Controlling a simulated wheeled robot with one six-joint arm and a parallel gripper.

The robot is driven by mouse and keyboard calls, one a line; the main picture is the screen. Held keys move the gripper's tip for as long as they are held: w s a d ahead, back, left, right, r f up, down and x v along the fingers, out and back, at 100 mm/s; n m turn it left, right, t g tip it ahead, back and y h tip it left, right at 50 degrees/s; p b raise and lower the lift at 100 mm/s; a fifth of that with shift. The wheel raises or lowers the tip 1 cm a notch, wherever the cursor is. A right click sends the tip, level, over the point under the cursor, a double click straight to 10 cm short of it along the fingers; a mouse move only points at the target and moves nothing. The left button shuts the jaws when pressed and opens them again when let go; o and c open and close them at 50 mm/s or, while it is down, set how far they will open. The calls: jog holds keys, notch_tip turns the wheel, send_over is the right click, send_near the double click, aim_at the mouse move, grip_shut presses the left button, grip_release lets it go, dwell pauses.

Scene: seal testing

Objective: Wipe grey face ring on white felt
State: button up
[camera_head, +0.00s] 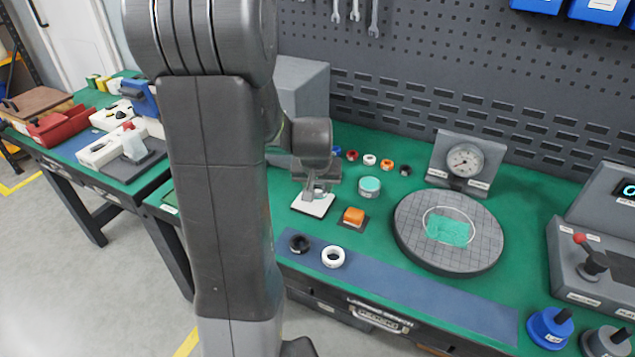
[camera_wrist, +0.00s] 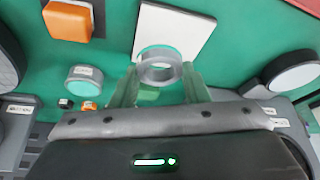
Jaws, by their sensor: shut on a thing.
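The grey face ring (camera_wrist: 158,73) is held between the two clear fingers of my gripper (camera_wrist: 158,82), with green visible on its rim and through its hole. The white felt (camera_wrist: 178,27) is a square pad just beyond the ring in the wrist view, and the ring overlaps its near edge there. In the head view the felt (camera_head: 309,208) lies flat on the green bench, and my gripper (camera_head: 318,193) is at its far side. The ring is mostly hidden there by the fingers. I cannot tell whether the ring touches the felt.
An orange block (camera_head: 354,216) on a dark pad and a teal-topped tin (camera_head: 369,187) stand close to the right. Farther right is a round grey plate (camera_head: 478,232) with green paste. A black ring (camera_head: 299,243) and a white ring (camera_head: 333,257) lie on the blue strip in front.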

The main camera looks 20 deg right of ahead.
aim_at(318, 206)
jog(key=shift+f+b, duration=0.3)
jog(key=shift+f, duration=0.6)
jog(key=shift+f, duration=0.15)
jog(key=shift+f+b, duration=0.85)
jog(key=o, duration=0.9)
jog(key=shift+r, duration=0.2)
